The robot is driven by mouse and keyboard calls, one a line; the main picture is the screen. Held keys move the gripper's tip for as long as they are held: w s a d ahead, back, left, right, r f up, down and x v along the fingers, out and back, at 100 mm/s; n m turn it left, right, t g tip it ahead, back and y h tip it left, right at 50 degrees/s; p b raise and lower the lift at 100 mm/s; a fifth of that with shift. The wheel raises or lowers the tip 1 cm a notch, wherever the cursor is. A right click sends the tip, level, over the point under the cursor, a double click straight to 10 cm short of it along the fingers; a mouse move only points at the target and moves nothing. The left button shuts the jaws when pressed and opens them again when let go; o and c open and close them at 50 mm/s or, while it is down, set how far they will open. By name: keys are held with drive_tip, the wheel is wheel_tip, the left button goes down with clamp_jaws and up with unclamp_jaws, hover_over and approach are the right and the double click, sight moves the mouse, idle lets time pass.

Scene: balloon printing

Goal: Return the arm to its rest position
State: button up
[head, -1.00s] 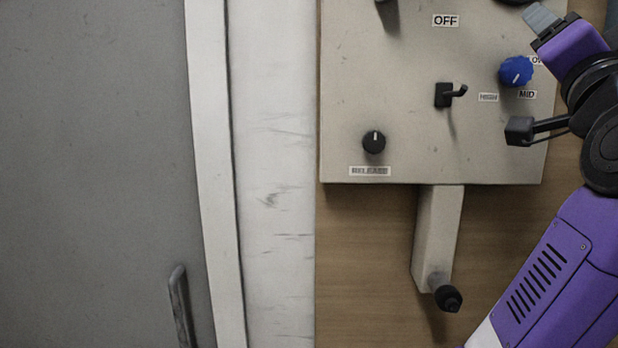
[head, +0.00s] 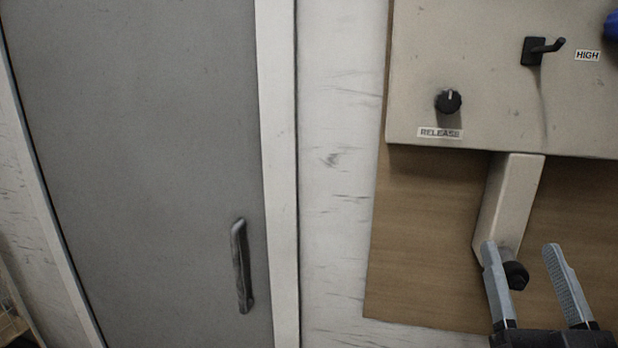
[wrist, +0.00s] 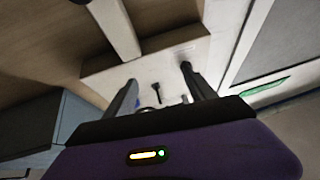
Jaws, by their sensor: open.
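My gripper (head: 528,262) is at the lower right of the head view, with its two grey fingers spread apart and pointing up. Nothing is between the fingers except the background. The fingers overlap the lower end of the beige post and its black knob (head: 515,275) in the picture; I cannot tell the depth gap. The rest of my arm is below the head frame.
The beige control panel (head: 480,60) at upper right carries a RELEASE knob (head: 448,101), a black hook-like lever (head: 543,48) and part of a blue knob (head: 612,27). A grey door (head: 150,130) with a handle (head: 241,265) is on the left. White wall (head: 340,220) lies between.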

drive_tip(key=s+a+f+g+y, duration=0.1)
drive_tip(key=s+a+f+g, duration=0.1)
drive_tip(key=s+f, duration=0.8)
drive_tip(key=s+a+f+n+g+y+b, duration=0.1)
drive_tip(key=s+a+f+g, duration=0.2)
drive_tip(key=s+f, duration=0.7)
drive_tip(key=s+a+f+n+g+y, duration=0.1)
drive_tip(key=s+f+g, duration=0.3)
drive_tip(key=s+f, duration=0.6)
drive_tip(key=shift+s+a+f+y+b, duration=0.25)
drive_tip(key=shift+s+a+y+b, duration=0.15)
drive_tip(key=shift+a, duration=0.45)
drive_tip(key=shift+c, duration=0.4)
